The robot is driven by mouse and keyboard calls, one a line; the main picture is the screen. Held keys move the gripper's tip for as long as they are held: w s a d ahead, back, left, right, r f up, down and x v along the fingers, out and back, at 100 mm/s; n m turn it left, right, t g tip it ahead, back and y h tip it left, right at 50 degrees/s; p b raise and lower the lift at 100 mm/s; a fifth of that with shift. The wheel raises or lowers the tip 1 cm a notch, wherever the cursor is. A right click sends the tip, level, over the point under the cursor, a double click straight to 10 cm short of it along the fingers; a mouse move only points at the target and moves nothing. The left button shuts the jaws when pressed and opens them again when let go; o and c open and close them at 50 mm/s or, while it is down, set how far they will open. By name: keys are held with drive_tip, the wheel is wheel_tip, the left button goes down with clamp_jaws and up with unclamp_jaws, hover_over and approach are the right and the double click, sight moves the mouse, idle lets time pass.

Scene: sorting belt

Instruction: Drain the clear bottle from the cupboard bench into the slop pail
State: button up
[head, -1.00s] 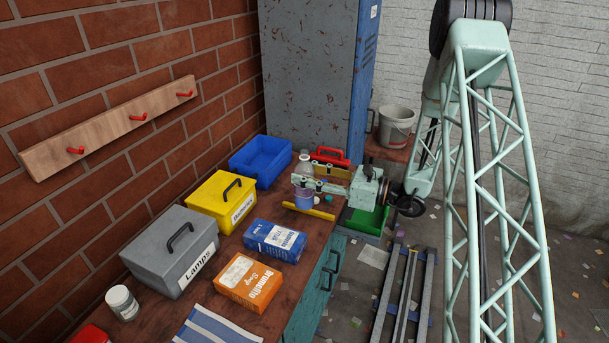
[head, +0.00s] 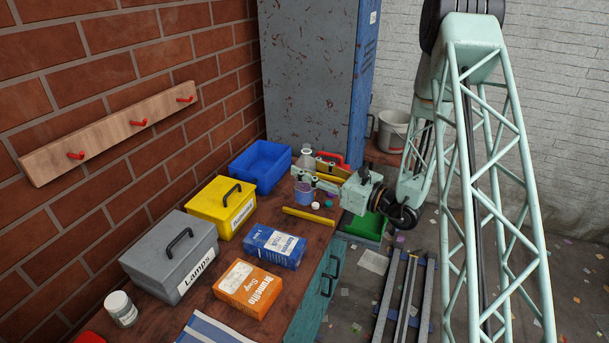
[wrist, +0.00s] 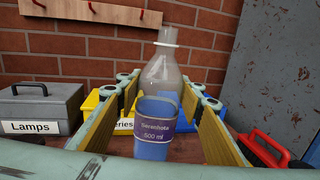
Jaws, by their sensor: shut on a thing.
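The clear bottle (head: 305,160) is upright or slightly tilted above the far part of the bench (head: 255,228). It holds blue liquid in its lower part and has a purple label; the wrist view also shows the bottle (wrist: 164,72), neck up. My gripper (head: 307,179) is shut on its body from the right, with a yellow-padded finger on each side. The bottle's base seems a little above the bench. The grey pail (head: 394,132), which has a wire handle, stands to the right of the blue locker, beyond my gripper.
The tall locker (head: 312,75) stands behind. A green bin (head: 364,227) is by the bench edge. Yellow and grey boxes line the wall.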

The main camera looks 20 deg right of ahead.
drive_tip(key=shift+w+d+r+m+t+h, duration=0.15)
drive_tip(key=shift+d+r+m+t+h, duration=0.45)
drive_tip(key=shift+m+t+h, duration=0.3)
drive_tip(key=shift+d+r+m+t+h, duration=0.2)
drive_tip(key=shift+d+m+h, duration=0.15)
drive_tip(key=shift+h, duration=0.25)
drive_tip(key=shift+d+r+m+t+h, duration=0.15)
drive_tip(key=shift+d+m+h, duration=0.1)
drive_tip(key=shift+d+h, duration=0.25)
drive_tip(key=shift+s+d+r+m+t+h, duration=0.2)
drive_tip(key=shift+d+m+h, duration=0.15)
drive_tip(key=shift+d+h, duration=0.25)
drive_tip(key=shift+s+d+r+m+t+h, duration=0.1)
drive_tip(key=shift+s+d+m+t+h, duration=0.1)
drive_tip(key=shift+d+m+h, duration=0.35)
drive_tip(key=shift+w+a, duration=0.1)
drive_tip(key=shift+w, duration=0.05)
